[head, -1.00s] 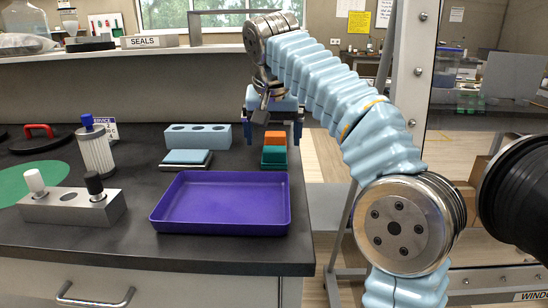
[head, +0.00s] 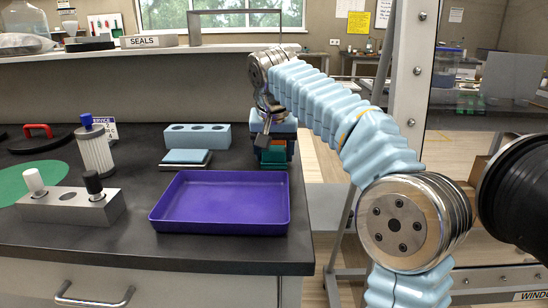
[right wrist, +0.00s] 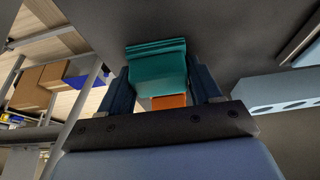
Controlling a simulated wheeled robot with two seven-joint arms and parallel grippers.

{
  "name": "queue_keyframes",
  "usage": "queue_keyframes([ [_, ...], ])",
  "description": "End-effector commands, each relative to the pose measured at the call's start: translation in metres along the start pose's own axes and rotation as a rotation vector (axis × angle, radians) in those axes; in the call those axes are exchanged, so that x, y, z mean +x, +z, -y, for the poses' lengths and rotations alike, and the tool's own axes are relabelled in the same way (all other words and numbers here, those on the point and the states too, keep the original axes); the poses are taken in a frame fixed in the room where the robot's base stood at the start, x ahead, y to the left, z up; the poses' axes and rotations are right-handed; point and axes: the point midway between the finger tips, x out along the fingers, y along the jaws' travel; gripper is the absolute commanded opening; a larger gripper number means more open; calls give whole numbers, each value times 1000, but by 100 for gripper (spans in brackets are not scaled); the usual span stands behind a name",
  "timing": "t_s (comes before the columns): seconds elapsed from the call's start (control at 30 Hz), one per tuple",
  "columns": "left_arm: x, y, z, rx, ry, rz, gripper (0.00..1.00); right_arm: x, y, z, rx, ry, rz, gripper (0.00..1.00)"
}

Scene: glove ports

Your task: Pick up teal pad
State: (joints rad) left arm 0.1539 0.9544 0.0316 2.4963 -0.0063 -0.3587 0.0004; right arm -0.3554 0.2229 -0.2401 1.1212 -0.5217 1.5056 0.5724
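The teal pad (head: 274,167) sits at the right end of the dark bench, behind the purple tray. An orange block (head: 272,155) shows just above it in the head view. My right gripper (head: 275,158) points down over the pad, with a finger close against each side. In the right wrist view the teal pad (right wrist: 158,70) lies between the two dark blue fingers of the right gripper (right wrist: 160,82), with no clear gap. The orange block (right wrist: 169,102) shows partly below it there. The gripper hides part of both. My left gripper is not in view.
The purple tray (head: 220,226) is empty in front. A blue-topped pad (head: 186,157) and a light blue block with holes (head: 197,136) stand to the left. A metal holder (head: 70,208) and a filter cylinder (head: 96,152) are further left. The bench's right edge is close.

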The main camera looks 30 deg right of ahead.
Motion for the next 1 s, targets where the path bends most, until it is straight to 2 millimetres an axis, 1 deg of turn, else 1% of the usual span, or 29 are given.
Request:
queue_keyframes([
  [0.03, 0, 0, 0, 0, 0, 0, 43, 0, 0, 0, 0, 0, 0, 51],
  [0.13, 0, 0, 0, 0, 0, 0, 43, 0, 0, 0, 0, 0, 0, 35],
  [0.17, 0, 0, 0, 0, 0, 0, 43, 0, 0, 0, 0, 0, 0, 34],
  [0.4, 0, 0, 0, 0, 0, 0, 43, -1, 0, 0, 0, 0, 0, 33],
  [0.57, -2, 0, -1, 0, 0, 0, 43, -11, -5, 0, 0, -1, -2, 33],
  [0.67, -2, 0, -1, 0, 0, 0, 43, -23, -10, 1, 1, -1, -3, 33],
  [0.7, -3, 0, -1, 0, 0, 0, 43, -30, -13, 1, 2, -2, -4, 33],
  [0.93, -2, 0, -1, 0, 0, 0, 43, -102, 3, -30, 3, -4, -5, 33],
  [1.0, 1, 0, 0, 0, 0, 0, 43, -115, 16, -42, 0, -5, -3, 33],
])
